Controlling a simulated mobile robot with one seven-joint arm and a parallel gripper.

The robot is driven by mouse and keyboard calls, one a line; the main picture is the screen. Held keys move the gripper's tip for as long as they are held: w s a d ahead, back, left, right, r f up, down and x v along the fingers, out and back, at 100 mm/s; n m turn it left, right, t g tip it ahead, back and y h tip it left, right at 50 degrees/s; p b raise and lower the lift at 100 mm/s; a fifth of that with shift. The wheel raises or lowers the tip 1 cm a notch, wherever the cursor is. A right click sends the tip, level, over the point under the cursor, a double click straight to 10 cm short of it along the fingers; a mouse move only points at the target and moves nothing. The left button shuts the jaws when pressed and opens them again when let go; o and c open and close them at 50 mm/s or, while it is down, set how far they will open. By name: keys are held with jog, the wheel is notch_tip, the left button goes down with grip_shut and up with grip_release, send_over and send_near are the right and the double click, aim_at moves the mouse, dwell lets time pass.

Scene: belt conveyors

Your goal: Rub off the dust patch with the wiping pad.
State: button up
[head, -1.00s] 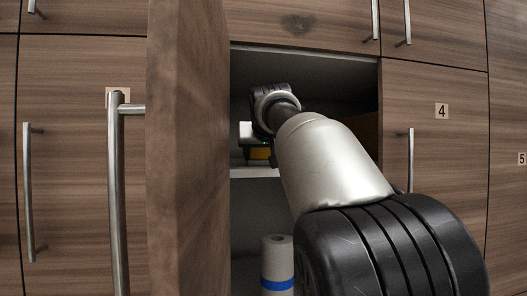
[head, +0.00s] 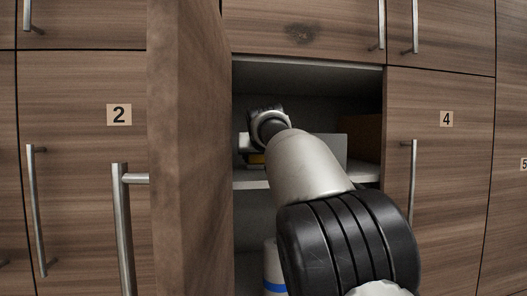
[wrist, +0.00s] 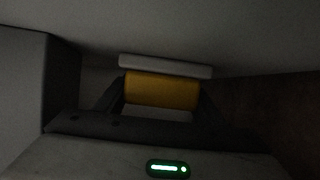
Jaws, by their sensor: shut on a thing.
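A dark smudge, the dust patch (head: 302,33), shows on the wooden front above the open cabinet in the head view. My gripper (wrist: 160,92) is inside the open cabinet, above its shelf. It is shut on the yellow handle of the wiping pad (wrist: 160,90), with a finger at each side. The pad's pale strip (wrist: 165,66) lies just beyond the yellow part. In the head view, a little of the yellow (head: 256,158) shows beside my wrist. My arm hides most of the gripper there. The dust patch is outside the wrist view.
The open door (head: 185,150) stands left of my arm. The shelf (head: 250,180) lies below the gripper. A grey block (head: 338,148) and a brown box (head: 363,137) stand at the cabinet's right. A blue-banded white roll (head: 272,270) is below the shelf.

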jog(key=shift+w+d, duration=0.15)
jog(key=shift+d, duration=0.65)
jog(key=shift+s+f+b, duration=0.2)
jog(key=shift+s+b, duration=0.35)
jog(key=shift+b, duration=0.1)
jog(key=shift+s+d+r+b, duration=0.1)
jog(key=shift+s+d+b, duration=0.05)
jog(key=shift+s+b, duration=0.45)
jog(key=shift+s+d+r+b, duration=0.15)
jog(key=shift+s+b, duration=0.2)
jog(key=shift+s, duration=0.35)
jog(key=shift+s+d+f+b, duration=0.15)
jog(key=shift+s+f+b, duration=0.1)
jog(key=shift+s+b, duration=0.35)
jog(key=shift+s+d+r+b, duration=0.1)
jog(key=shift+s+d+b, duration=0.1)
jog(key=shift+s+b, duration=0.85)
jog(key=shift+s, duration=0.1)
notch_tip(320, 180, up, 6)
jog(key=p, duration=0.6)
jog(key=shift+r, duration=0.15)
